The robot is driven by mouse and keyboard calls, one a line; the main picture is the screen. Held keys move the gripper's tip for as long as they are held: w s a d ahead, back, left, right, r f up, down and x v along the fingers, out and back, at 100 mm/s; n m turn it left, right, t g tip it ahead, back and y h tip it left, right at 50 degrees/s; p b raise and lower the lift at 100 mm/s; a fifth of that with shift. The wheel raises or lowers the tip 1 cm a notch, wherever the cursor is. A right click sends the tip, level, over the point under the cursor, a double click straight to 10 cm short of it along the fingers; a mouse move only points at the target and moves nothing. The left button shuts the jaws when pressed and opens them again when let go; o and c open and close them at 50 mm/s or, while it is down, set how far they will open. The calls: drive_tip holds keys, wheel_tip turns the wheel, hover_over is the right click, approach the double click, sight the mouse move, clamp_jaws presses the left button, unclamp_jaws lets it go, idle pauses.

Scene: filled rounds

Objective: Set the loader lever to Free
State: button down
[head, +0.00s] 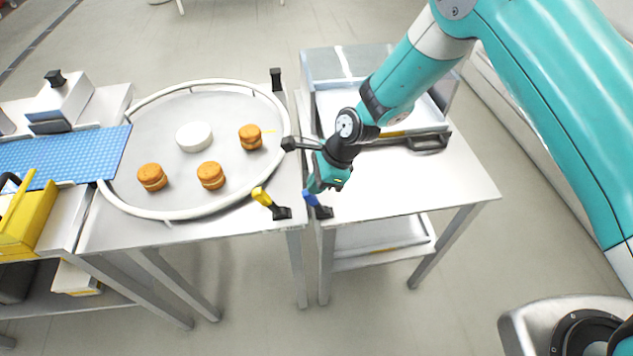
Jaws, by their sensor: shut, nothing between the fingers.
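A lever with a blue handle (310,198) and a black base stands at the front left corner of the right-hand table. A lever with a yellow handle (262,197) and a black base stands at the front right of the left-hand table. No label such as Free or loader can be read, so I cannot tell which is the loader lever. My gripper (316,187) is shut and empty, pointing down just above and behind the blue handle. I cannot tell whether it touches the handle. My wrist hides part of the table behind it.
A round grey tray (180,105) with a raised rim holds several orange-brown filled rounds (210,175) and a white disc (194,137). A blue mat (70,158) and a yellow device (28,220) are at left. A black post (276,80) stands behind. The right-hand table's front (410,185) is clear.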

drive_tip(key=d+b+v, duration=0.1)
drive_tip(key=b+v, duration=0.1)
drive_tip(key=v, duration=1.1)
drive_tip(key=shift+w+d+f, duration=0.15)
drive_tip(key=shift+d+f, duration=0.05)
drive_tip(key=shift+f, duration=0.15)
drive_tip(key=s+d+r+n+b, duration=0.2)
drive_tip(key=s+d+r+n, duration=0.2)
drive_tip(key=s+r+n, duration=0.7)
drive_tip(key=s+d+r+n, duration=0.2)
drive_tip(key=s+n, duration=0.4)
drive_tip(key=s+d+r+n+t+h+b, duration=0.1)
drive_tip(key=s+d+r+n, duration=0.1)
drive_tip(key=s+n, duration=0.3)
drive_tip(key=shift+s+d+r+n, duration=0.25)
drive_tip(key=shift+s+d+n, duration=0.2)
drive_tip(key=shift+s, duration=0.15)
